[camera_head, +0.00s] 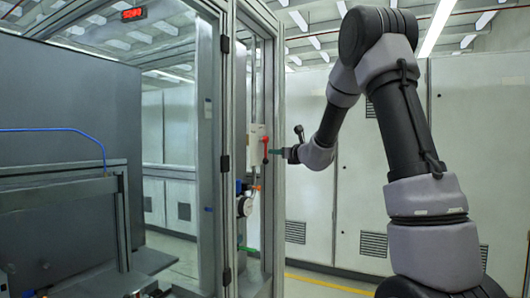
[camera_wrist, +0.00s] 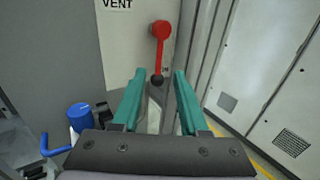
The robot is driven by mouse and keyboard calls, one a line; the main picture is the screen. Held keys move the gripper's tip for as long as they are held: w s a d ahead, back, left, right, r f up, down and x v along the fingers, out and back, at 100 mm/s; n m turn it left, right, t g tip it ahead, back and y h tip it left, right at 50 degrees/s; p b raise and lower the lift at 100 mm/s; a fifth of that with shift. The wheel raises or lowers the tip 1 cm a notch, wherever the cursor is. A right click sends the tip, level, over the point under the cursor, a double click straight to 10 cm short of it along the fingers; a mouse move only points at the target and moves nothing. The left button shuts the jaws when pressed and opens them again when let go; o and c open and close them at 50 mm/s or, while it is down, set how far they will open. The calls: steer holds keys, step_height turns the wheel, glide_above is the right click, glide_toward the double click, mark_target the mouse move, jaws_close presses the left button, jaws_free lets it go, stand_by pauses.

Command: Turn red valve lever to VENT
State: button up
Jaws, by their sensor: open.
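The red valve lever (camera_wrist: 160,50) hangs down from its round red hub on a pale panel (camera_wrist: 125,42), with a black knob at its lower end. A label reading VENT (camera_wrist: 117,4) is at the top of the panel, up and left of the hub. My gripper (camera_wrist: 160,77) is open, with one teal finger on each side of the black knob. I cannot tell whether either finger touches it. In the head view, the red lever (camera_head: 265,149) is on the white valve box, and my gripper (camera_head: 276,151) reaches it from the right.
A blue knob (camera_wrist: 81,113) with a blue handle sits lower left in the wrist view. A metal frame post (camera_head: 278,180) stands close beside the lever. White cabinets (camera_head: 312,200) line the back.

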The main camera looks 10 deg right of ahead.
steer(key=x, duration=0.9)
steer(key=shift+w+a, duration=0.15)
steer(key=shift+w, duration=0.15)
jaws_close()
stand_by(1.0)
